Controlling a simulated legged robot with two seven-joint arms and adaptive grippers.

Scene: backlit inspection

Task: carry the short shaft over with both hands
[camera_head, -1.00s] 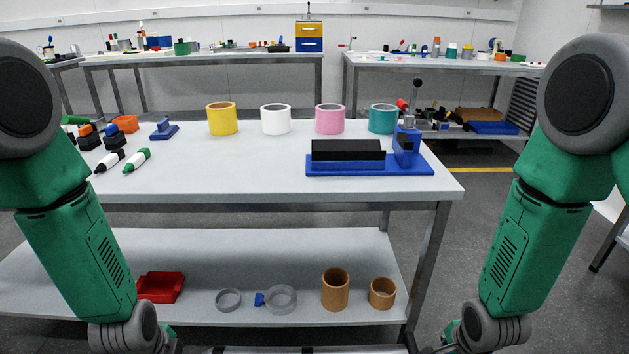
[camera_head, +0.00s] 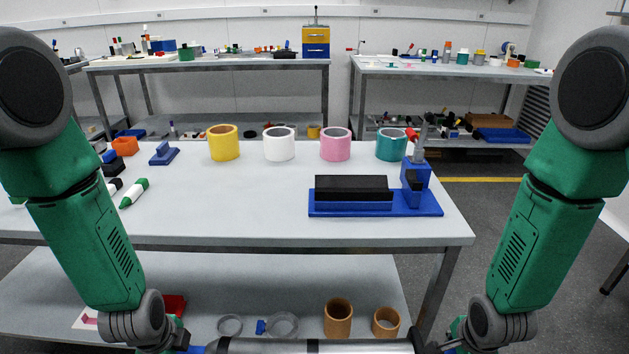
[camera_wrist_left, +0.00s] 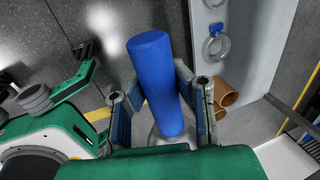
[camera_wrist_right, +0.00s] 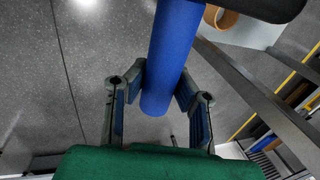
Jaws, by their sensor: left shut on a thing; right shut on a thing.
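The short shaft (camera_head: 270,346) lies across the bottom edge of the head view, grey with dark bands and blue ends, and is partly cut off. My left gripper (camera_wrist_left: 158,82) is shut on its blue end, which runs between the two fingers in the left wrist view. My right gripper (camera_wrist_right: 163,82) is shut on the other blue end in the right wrist view. The shaft looks roughly level in front of the bench (camera_head: 240,205). The fingertips are mostly out of sight in the head view.
On the bench stand a blue fixture (camera_head: 425,205) with a black block (camera_head: 350,184), and yellow (camera_head: 223,143), white (camera_head: 279,144), pink (camera_head: 335,145) and teal (camera_head: 391,145) rings. Markers lie at left. The bench's front middle is clear. Its lower shelf (camera_head: 250,280) holds brown rings (camera_head: 338,318).

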